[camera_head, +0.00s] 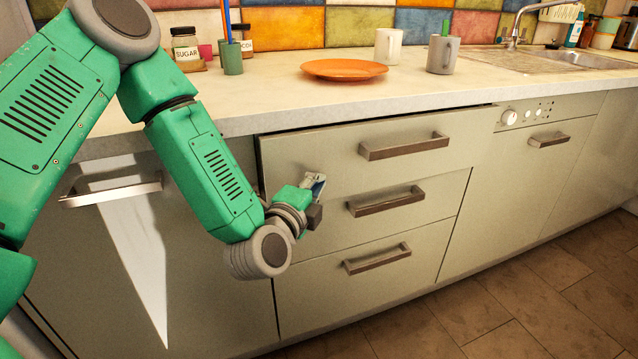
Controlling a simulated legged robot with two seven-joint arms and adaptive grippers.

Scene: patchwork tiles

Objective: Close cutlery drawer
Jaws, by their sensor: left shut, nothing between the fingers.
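The top drawer (320,150), likely the cutlery drawer, has a pale grey-green front with a brown bar handle (404,146). Its front stands slightly proud of the cabinet, with a dark edge along its top and left side. I cannot see inside it. My left gripper (316,200) is shut and empty, in front of the lower left part of this drawer front, left of the middle drawer's handle (386,201). Whether it touches the front cannot be told. My right gripper is not in view.
The lower drawer (330,290) and middle drawer look flush. A dishwasher-like front (520,180) stands to the right. On the worktop (270,100) are an orange plate (344,69), two mugs, jars and a cup, with a sink (580,60) at the right. The tiled floor is clear.

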